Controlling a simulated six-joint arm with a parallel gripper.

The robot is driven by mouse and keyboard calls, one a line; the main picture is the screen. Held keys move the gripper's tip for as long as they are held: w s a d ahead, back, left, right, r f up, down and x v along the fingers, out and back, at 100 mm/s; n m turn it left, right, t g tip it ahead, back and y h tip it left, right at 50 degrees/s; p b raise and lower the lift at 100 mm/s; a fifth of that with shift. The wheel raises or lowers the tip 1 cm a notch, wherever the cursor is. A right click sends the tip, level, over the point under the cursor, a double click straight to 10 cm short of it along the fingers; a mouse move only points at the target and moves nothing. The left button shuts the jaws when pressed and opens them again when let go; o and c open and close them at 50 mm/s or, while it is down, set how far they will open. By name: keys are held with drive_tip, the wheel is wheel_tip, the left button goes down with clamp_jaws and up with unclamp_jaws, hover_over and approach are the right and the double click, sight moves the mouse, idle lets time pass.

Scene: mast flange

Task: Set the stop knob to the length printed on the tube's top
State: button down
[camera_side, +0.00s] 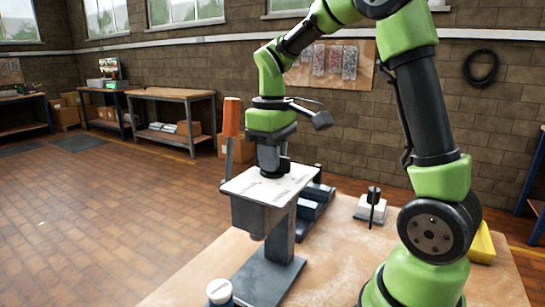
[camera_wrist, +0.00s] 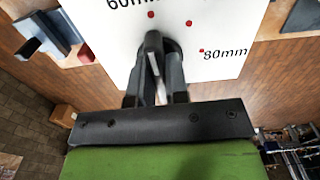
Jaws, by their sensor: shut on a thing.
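My gripper (camera_side: 273,170) points down at the white dial plate (camera_side: 250,188) on top of a grey stand. In the wrist view, my gripper (camera_wrist: 158,75) is shut on the dark stop knob (camera_wrist: 153,40), which the fingers partly hide. The dial plate (camera_wrist: 230,25) there shows red dots, with "60mm" at its cut-off edge and "80mm" at the right. I cannot tell which mark the knob points to. A tube (camera_side: 219,291) with a white top and blue body stands at the front, partly cut off. The print on its top is too small to read.
An orange-topped upright (camera_side: 232,117) rises close beside the plate. Dark blue blocks (camera_side: 314,205) lie behind the stand. A pale block with a black post (camera_side: 372,207) and a yellow object (camera_side: 482,246) are farther right. The table front is mostly clear.

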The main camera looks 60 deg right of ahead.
drive_tip(key=c, duration=1.1)
unclamp_jaws()
wheel_tip(320, 180, up, 10)
drive_tip(key=s+a+f+m+t, duration=0.1)
drive_tip(key=s+a+t, duration=0.1)
drive_tip(key=s+a, duration=0.1)
drive_tip(key=s+a+f+m+t+y, duration=0.1)
drive_tip(key=s+a+t, duration=0.1)
drive_tip(key=s+a, duration=0.2)
drive_tip(key=s+a+f+m+t+y, duration=0.1)
drive_tip(key=s+a+m+t, duration=0.1)
drive_tip(key=s+a+t, duration=0.1)
drive_tip(key=shift+s+a+f, duration=0.15)
drive_tip(key=shift+s+a, duration=0.15)
drive_tip(key=shift+s, duration=0.4)
drive_tip(key=shift+s+a+f, duration=0.15)
drive_tip(key=shift+s+a, duration=0.1)
drive_tip(key=shift+s, duration=0.4)
